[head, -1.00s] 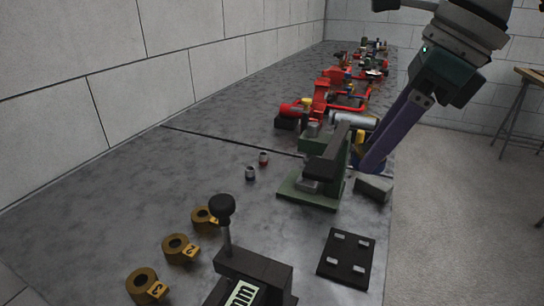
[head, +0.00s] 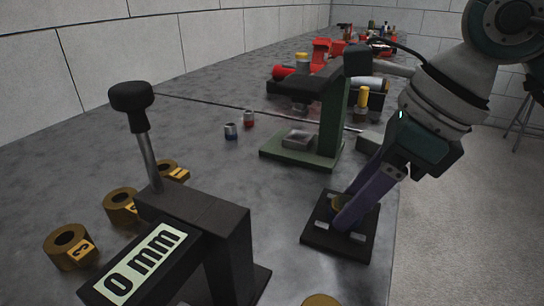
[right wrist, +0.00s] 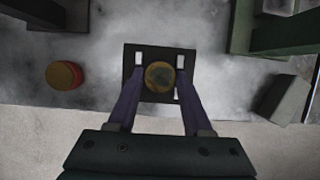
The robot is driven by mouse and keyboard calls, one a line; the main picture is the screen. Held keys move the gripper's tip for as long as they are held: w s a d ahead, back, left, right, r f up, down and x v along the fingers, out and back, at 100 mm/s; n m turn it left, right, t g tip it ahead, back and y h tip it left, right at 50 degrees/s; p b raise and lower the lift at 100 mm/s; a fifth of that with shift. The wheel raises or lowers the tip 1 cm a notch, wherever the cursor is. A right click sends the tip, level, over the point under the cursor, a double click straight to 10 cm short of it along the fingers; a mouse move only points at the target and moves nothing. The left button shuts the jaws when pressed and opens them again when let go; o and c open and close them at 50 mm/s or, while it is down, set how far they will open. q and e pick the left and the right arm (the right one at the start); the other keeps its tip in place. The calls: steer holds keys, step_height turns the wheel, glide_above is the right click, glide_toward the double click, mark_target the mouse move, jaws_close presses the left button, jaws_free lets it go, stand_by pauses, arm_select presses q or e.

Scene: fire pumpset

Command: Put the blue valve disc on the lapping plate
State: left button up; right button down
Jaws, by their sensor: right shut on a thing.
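My right gripper (head: 346,210) reaches down over a black square plate (head: 310,240) with light pads near its corners, which I take for the lapping plate. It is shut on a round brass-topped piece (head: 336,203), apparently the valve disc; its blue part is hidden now. In the right wrist view the piece (right wrist: 160,75) sits between the fingertips, over the middle of the black plate (right wrist: 130,62). I cannot tell whether it touches the plate. My left gripper is not in view.
A green-based stand (head: 335,125) is just behind the plate, with a grey block (right wrist: 285,97) beside it. A gauge reading 0 mm (head: 145,265) stands front left, near numbered brass rings (head: 120,207). A red-sided brass disc (right wrist: 63,75) lies near the bench edge.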

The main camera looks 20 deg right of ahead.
steer(key=shift+a, duration=0.1)
steer(key=shift+f, duration=0.1)
steer(key=shift+c, duration=1.6)
jaws_free()
steer(key=shift+s+r, duration=0.1)
steer(key=shift+r, duration=0.45)
steer(key=p+v, duration=0.1)
steer(key=v, duration=1)
steer(key=shift+p, duration=0.35)
steer(key=shift+s+r, duration=0.1)
